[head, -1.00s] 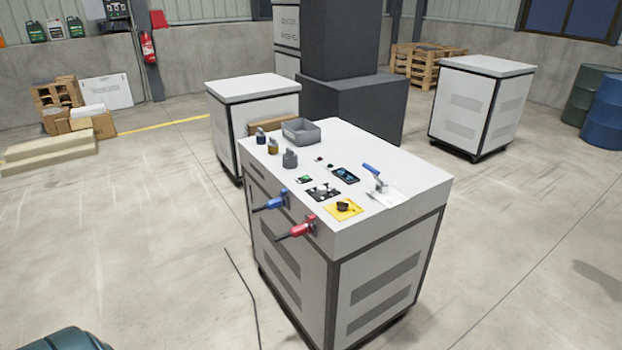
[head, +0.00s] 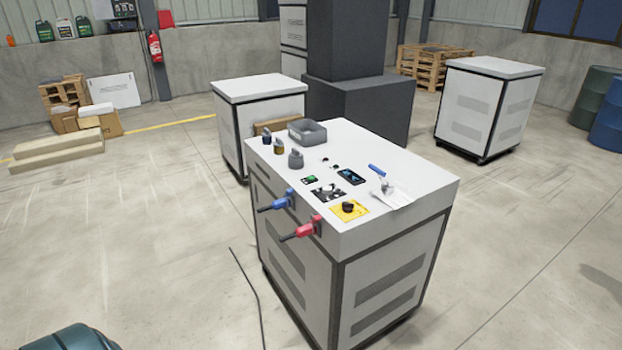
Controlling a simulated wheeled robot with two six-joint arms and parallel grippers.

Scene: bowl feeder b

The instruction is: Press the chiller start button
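A white cabinet (head: 400,238) with dark edges stands in the middle of the head view. Its top carries a yellow plate with a black knob (head: 348,208), a black-and-white plate (head: 328,194), a small green-faced item (head: 311,180) and a dark display (head: 351,176). Which of these, if any, is the chiller start button is too small to tell. A blue-handled valve (head: 275,202) and a red-handled valve (head: 301,231) stick out from its left side. Neither of my grippers is in view.
A grey bin (head: 307,132) and a blue-handled clamp (head: 380,180) are on the cabinet top. Other cabinets stand behind left (head: 262,90) and right (head: 488,95). A dark cable (head: 246,284) lies on the floor at the left. Open floor surrounds the cabinet.

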